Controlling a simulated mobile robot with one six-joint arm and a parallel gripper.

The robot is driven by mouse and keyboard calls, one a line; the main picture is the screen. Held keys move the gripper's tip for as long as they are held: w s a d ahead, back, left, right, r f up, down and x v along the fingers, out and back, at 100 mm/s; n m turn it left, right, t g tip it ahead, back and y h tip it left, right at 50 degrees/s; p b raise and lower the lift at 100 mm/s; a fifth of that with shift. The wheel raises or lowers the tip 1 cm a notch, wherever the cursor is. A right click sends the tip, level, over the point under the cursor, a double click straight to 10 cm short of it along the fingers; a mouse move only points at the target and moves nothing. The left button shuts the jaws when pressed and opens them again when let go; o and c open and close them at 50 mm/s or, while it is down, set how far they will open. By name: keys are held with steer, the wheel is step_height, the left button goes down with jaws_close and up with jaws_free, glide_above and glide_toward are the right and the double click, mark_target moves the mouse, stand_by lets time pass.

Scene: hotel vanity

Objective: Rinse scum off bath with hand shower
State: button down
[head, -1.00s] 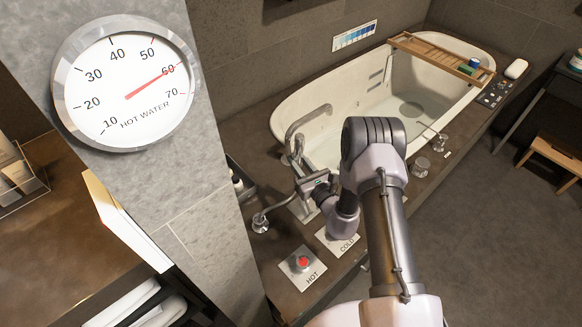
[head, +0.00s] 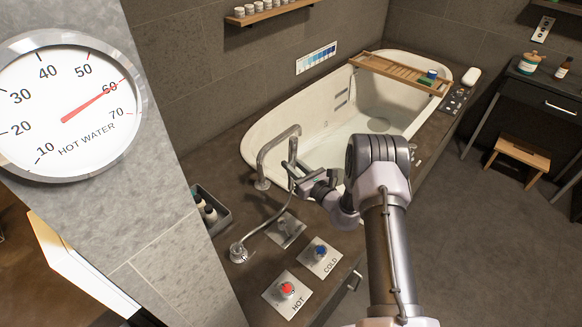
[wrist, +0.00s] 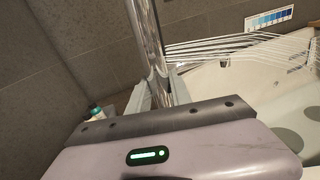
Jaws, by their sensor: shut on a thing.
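My gripper (head: 298,180) is shut on the chrome hand shower (head: 292,158), near the bath's near-left end. In the wrist view the shower's shaft (wrist: 146,42) stands between the fingers of my gripper (wrist: 161,92). Thin white water streams (wrist: 235,45) run from it to the right, towards the bath. The cream bath (head: 262,140) is partly hidden by my arm. Grey round patches (wrist: 286,138) show on its inside in the wrist view; I cannot tell whether they are scum. The hose (head: 268,222) trails to a chrome fitting on the deck.
A curved spout (head: 264,160) stands close left of the shower. A red HOT knob (head: 286,288) and blue COLD knob (head: 320,251) sit on the deck. The dial (head: 70,105) reads about 60. A wooden caddy (head: 385,68) spans the bath's far end.

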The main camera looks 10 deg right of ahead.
steer(key=w+d, duration=0.8)
steer(key=d, duration=0.3)
steer(key=shift+w+r+b, duration=0.25)
steer(key=shift+r+b, duration=0.05)
steer(key=shift+b, duration=0.05)
steer(key=shift+a, duration=0.1)
